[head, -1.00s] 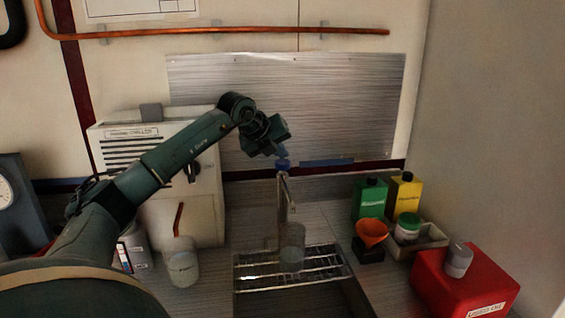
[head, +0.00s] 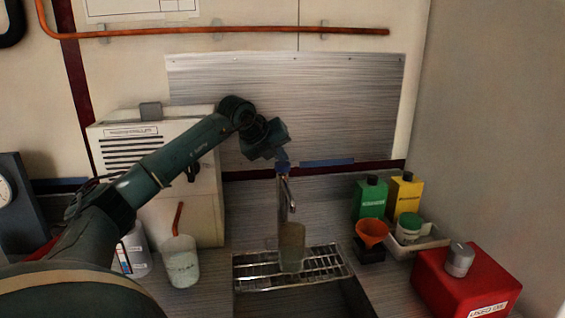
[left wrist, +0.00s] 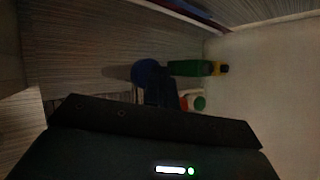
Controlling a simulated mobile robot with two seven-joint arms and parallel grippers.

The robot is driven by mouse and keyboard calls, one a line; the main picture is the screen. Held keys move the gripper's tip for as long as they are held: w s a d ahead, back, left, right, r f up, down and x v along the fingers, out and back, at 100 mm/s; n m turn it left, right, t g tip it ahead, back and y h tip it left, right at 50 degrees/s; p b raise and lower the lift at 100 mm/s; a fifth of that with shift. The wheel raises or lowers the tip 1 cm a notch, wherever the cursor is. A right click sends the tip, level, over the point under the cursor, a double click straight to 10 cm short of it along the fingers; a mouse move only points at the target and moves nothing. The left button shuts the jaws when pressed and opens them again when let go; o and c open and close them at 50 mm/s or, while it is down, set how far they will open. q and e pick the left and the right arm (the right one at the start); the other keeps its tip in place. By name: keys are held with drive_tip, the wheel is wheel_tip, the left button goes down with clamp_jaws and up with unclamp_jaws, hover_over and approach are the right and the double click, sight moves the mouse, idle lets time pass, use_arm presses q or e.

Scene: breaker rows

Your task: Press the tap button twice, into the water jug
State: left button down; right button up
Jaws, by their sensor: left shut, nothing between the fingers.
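The metal tap (head: 284,196) stands upright behind the drip grid, with a blue button (head: 283,165) on top. A translucent water jug (head: 291,250) stands on the grid under the spout; I cannot tell its water level. My left gripper (head: 281,157) is shut and empty, pointing down at the tap top; I cannot tell whether it touches the button. In the left wrist view, the blue button (left wrist: 146,72) shows beside the dark fingers. My right gripper is not in view.
A white chiller box (head: 205,215) stands behind my left arm, with a cup (head: 181,268) in front. To the right are a green bottle (head: 371,198), a yellow bottle (head: 406,193), an orange funnel (head: 371,231) and a red box (head: 450,288). The metal grid (head: 250,273) lies in front.

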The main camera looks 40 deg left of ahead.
sight(280, 165)
use_arm(q)
drive_tip(key=shift+f, duration=0.5)
drive_tip(key=shift+r, duration=0.1)
drive_tip(key=shift+r+p, duration=0.95)
drive_tip(key=shift+r, duration=0.35)
wheel_tip(280, 165, up, 5)
drive_tip(key=p, duration=0.4)
drive_tip(key=shift+r, duration=0.1)
idle(0.5)
